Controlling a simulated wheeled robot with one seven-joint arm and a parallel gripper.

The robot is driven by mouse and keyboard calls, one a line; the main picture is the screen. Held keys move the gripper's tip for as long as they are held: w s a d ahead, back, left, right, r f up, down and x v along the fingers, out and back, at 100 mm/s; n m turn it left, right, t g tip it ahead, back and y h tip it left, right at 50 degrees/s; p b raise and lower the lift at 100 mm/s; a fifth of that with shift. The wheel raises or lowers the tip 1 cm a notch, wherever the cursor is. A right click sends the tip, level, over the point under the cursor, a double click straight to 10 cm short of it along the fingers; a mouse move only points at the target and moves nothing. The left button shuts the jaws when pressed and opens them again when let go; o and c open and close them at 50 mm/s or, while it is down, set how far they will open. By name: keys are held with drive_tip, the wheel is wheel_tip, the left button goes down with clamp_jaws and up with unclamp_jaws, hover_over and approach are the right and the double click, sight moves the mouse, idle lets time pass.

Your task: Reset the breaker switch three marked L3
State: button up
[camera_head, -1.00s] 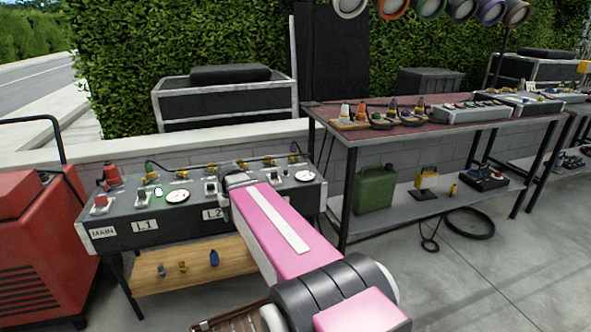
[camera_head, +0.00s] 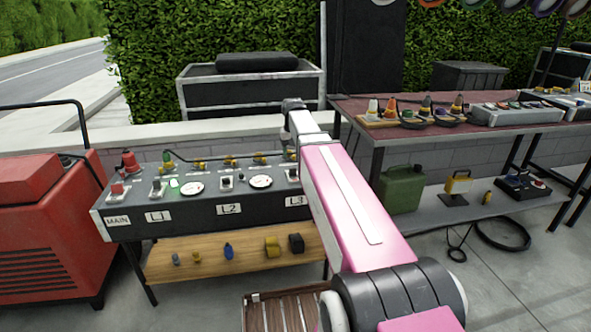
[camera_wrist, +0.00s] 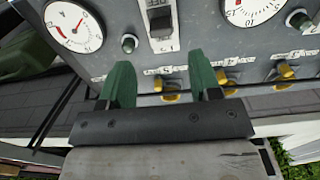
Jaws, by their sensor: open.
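The grey breaker panel (camera_head: 185,220) stands at left in the head view, with plates MAIN, L1, L2 and L3 (camera_head: 295,201) on its front. My arm covers the panel's right end, partly hiding the area above L3. In the wrist view, a black breaker switch (camera_wrist: 160,20) in a pale frame lies at the top middle, between two round gauges. It appears to be the L3 switch; its lever position is unclear. My gripper (camera_wrist: 160,76) is open, its two green fingers apart with nothing between them. The fingers point at the panel, short of the switch in the picture.
Yellow connectors (camera_wrist: 228,78) line the panel near my fingers. A red machine (camera_head: 45,230) stands left of the panel. A workbench (camera_head: 357,108) with a green jerrycan (camera_head: 402,190) on its lower shelf stands at right. A wooden crate (camera_head: 280,312) lies on the floor in front.

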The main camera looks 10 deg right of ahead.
sight(293, 169)
wheel_tip(293, 169, down, 8)
drive_tip(key=shift+f, duration=0.1)
idle(0.4)
